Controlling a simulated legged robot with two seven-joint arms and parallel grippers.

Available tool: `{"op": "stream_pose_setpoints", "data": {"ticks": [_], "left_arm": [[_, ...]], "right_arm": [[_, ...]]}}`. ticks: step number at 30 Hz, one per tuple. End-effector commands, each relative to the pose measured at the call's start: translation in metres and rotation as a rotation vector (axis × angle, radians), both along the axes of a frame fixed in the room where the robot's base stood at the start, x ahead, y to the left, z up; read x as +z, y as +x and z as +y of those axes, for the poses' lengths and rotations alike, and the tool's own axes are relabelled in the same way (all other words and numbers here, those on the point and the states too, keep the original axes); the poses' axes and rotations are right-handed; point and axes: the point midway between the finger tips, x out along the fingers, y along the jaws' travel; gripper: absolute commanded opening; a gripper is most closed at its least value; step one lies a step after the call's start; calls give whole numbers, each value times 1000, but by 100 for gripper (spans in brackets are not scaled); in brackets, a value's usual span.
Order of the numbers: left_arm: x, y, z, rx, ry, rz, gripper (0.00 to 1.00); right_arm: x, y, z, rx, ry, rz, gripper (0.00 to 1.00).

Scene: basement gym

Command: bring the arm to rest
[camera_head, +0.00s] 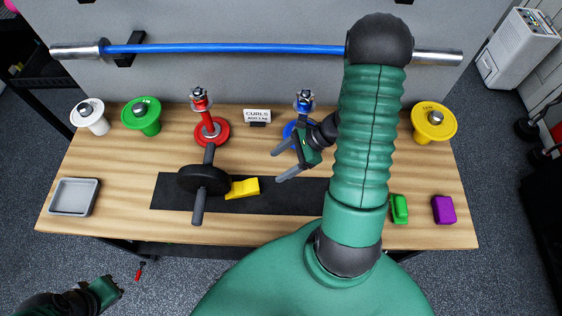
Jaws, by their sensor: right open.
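My right arm (366,140) is raised and crosses the view in front of the table. Its gripper (276,167) hangs over the right-centre of the wooden table, open and empty, with its fingers pointing left. It is close in front of the blue plate (290,129) on its blue post (304,105); I cannot tell whether they touch.
On the wooden table (130,190), a dumbbell bar with a black plate (203,179) rests by a yellow wedge (243,188) on a black mat (290,200). A red post (201,105), grey tray (74,197), and green (400,209) and purple (444,210) blocks also stand there.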

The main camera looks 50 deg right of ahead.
Motion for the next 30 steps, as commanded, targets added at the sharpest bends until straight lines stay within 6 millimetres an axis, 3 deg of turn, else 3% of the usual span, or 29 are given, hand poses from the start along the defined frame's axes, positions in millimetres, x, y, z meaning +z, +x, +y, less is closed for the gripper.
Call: {"op": "stream_pose_setpoints", "data": {"ticks": [8, 11, 15, 18, 21, 25, 30], "left_arm": [[-2, 0, 0, 0, 0, 0, 0], [-14, 0, 0, 0, 0, 0, 0], [-39, 0, 0, 0, 0, 0, 0], [-54, 0, 0, 0, 0, 1, 0], [-62, 0, 0, 0, 0, 0, 0], [-65, 0, 0, 0, 0, 0, 0], [-64, 0, 0, 0, 0, 0, 0]], "right_arm": [[-1, 0, 5, 36, -17, -1, 71], [-4, -5, 34, 280, -128, -8, 71], [-9, -19, 80, 952, -474, -102, 71], [-4, -13, 101, 1427, -747, -256, 71], [8, 1, 121, 1767, -960, -426, 71], [19, 11, 136, 1965, -1091, -553, 71], [21, 12, 137, 1983, -1102, -565, 71]]}}
